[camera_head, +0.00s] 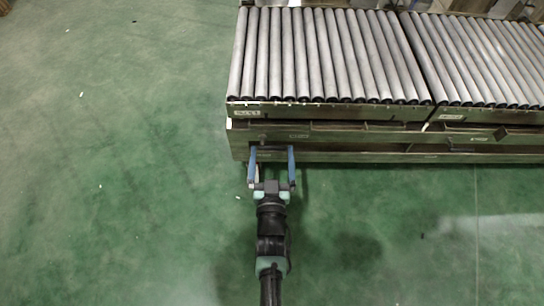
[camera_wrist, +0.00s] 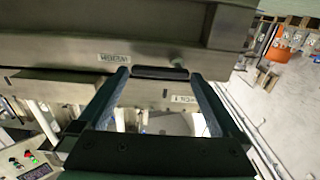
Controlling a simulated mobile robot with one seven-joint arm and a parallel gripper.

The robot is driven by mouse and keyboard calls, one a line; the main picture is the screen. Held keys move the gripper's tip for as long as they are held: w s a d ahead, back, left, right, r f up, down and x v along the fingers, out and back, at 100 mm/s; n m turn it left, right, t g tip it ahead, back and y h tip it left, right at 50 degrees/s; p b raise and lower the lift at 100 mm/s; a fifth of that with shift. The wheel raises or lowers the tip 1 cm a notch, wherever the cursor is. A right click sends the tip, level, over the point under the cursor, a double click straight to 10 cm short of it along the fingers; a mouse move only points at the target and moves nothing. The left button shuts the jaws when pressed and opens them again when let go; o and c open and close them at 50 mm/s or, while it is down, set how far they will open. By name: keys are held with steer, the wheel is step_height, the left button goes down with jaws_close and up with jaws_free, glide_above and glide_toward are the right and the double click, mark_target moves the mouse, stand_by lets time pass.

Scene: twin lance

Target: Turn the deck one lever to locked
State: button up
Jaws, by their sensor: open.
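My gripper (camera_head: 271,150) is open, its two blue fingers reaching the front of the conveyor frame near its left end. In the wrist view, a dark rounded bar (camera_wrist: 160,73) lies crosswise between the fingertips and looks like the deck one lever's handle. The fingers stand at its two ends; I cannot tell whether they touch it. In the head view the bar is hard to make out at the fingertips. The lever's pivot and its locked mark cannot be made out.
The roller conveyor (camera_head: 330,55) fills the upper right, with several lower rails and ledges along its front. A second label (camera_wrist: 114,57) and a small knob (camera_wrist: 178,62) are on the frame. Green floor (camera_head: 120,170) is open to the left and in front.

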steer(key=shift+w, duration=0.15)
steer(key=c, duration=1)
steer(key=shift+f+m, duration=0.15)
steer(key=shift+m, duration=0.15)
steer(key=shift+a+f+m+b, duration=0.4)
steer(key=shift+m+b, duration=0.4)
steer(key=shift+m, duration=2.05)
steer(key=shift+a+f+m+b, duration=0.45)
steer(key=shift+m+b, duration=0.35)
steer(key=shift+m, duration=2.1)
steer(key=shift+a+f+m+b, duration=0.25)
steer(key=shift+f+m+b, duration=0.4)
steer(key=shift+m, duration=2.2)
steer(key=shift+r, duration=0.15)
